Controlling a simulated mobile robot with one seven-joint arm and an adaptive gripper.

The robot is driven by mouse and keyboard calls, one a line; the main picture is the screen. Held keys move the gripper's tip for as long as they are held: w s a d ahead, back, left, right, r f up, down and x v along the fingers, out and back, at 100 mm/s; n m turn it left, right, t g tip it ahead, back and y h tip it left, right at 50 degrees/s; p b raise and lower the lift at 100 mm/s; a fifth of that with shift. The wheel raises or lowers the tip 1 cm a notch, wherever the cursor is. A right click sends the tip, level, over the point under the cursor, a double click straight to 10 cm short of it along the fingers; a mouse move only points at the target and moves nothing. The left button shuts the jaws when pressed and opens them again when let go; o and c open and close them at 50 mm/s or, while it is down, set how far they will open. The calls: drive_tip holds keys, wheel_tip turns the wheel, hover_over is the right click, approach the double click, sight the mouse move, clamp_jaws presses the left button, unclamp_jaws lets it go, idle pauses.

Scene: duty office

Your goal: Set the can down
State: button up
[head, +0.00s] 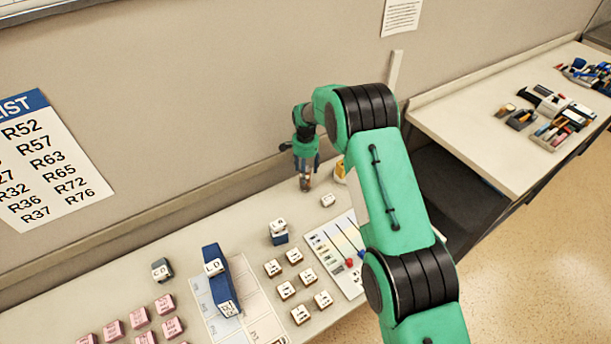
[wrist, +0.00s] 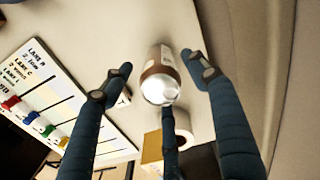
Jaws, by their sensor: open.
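The can (wrist: 160,78), brown and white with a silver end, is between the spread fingers of my gripper (wrist: 156,66) in the wrist view. Gaps show between the can and the left and right fingers. A third finger rises below it; I cannot tell whether that one touches. In the head view the can (head: 306,183) shows small under my gripper (head: 304,166), at the back of the pale counter (head: 240,218). It looks upright there, with its base at the counter top.
A board with coloured markers (head: 337,255) lies in front of the can; it also shows in the wrist view (wrist: 58,98). A yellow item (head: 340,171) and a white roll (wrist: 183,126) are close by. Several labelled blocks (head: 286,290) stand nearer. The wall (head: 235,120) is behind.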

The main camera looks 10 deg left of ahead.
wheel_tip(320, 180, up, 9)
drive_tip(key=shift+f, duration=0.2)
idle(1.0)
drive_tip(key=shift+d+r, duration=0.1)
drive_tip(key=shift+r, duration=0.05)
drive_tip(key=s+d+r+n+t, duration=0.1)
drive_tip(key=s+d+r, duration=0.2)
drive_tip(key=d+r, duration=0.5)
drive_tip(key=s+d+r, duration=0.3)
drive_tip(key=d+r, duration=0.1)
drive_tip(key=r, duration=0.7)
drive_tip(key=s+d+r+n+t, duration=0.1)
drive_tip(key=s+d+r, duration=0.3)
drive_tip(key=d+r, duration=0.45)
drive_tip(key=s+d+r+n+t, duration=0.1)
drive_tip(key=s+d+r, duration=0.8)
drive_tip(key=s+r, duration=0.4)
drive_tip(key=s+d+t, duration=0.1)
drive_tip(key=s+d, duration=0.2)
drive_tip(key=s, duration=0.6)
drive_tip(key=s+d+f+n, duration=0.1)
drive_tip(key=s+d, duration=0.3)
drive_tip(key=s, duration=0.6)
drive_tip(key=s+d+n+t, duration=0.1)
drive_tip(key=s+d, duration=0.3)
drive_tip(key=s, duration=0.6)
drive_tip(key=shift+d+f+t, duration=0.15)
drive_tip(key=shift+f+t, duration=0.15)
